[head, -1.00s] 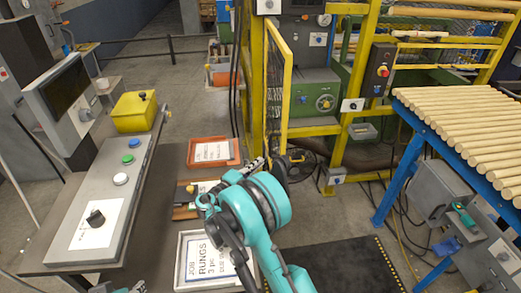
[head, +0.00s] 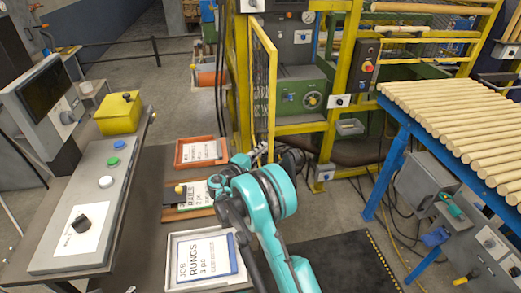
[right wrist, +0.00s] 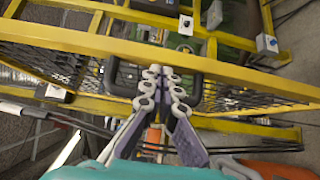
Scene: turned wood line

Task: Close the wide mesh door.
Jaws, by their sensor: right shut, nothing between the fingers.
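The wide mesh door (head: 273,92) has a yellow frame and dark mesh. In the head view it stands open, seen nearly edge-on, swung out from the yellow fence. In the right wrist view its yellow frame (right wrist: 240,72) and mesh cross the picture, with a black bar handle (right wrist: 113,76) on it. My right gripper (head: 262,147) is at the door's lower end in the head view. In the right wrist view the gripper (right wrist: 164,74) is shut and empty, with its fingertips in front of the handle; I cannot tell whether they touch it. My left gripper is out of view.
A grey control desk (head: 75,225) with a yellow box (head: 118,113) stands at left. Orange tray (head: 180,163) and white tray (head: 172,262) lie near my right arm. A blue rack (head: 393,165) of wooden rods stands at right.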

